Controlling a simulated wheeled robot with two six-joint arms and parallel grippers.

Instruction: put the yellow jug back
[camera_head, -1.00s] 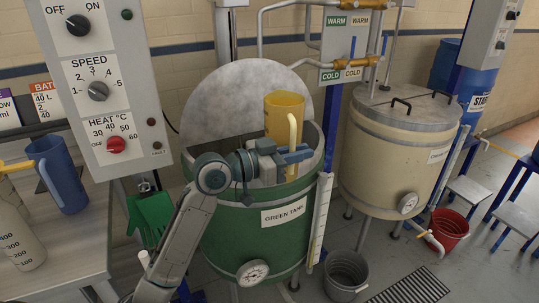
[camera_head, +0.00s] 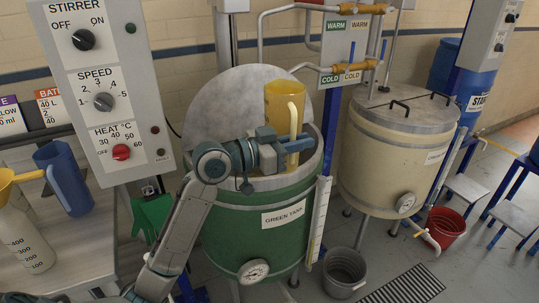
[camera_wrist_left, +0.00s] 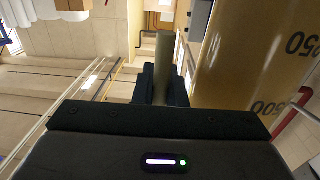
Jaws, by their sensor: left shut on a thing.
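The yellow jug (camera_head: 284,108) stands upright over the open green tank (camera_head: 262,228), in front of the tank's raised round lid (camera_head: 240,100). My left gripper (camera_head: 296,143) is shut on the jug's handle. In the left wrist view the handle (camera_wrist_left: 163,62) sits between the fingers, and the jug's amber side with dark volume marks (camera_wrist_left: 262,50) fills the right part. The jug's lower end is partly hidden behind my gripper and the tank rim. My right gripper is not in view.
A bench (camera_head: 75,245) at the left holds a blue jug (camera_head: 64,178), a pale graduated bottle (camera_head: 25,238) and a yellow funnel (camera_head: 12,180). A control panel (camera_head: 105,95) stands between bench and tank. A closed cream tank (camera_head: 392,160) stands right. A grey bucket (camera_head: 345,275) is on the floor.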

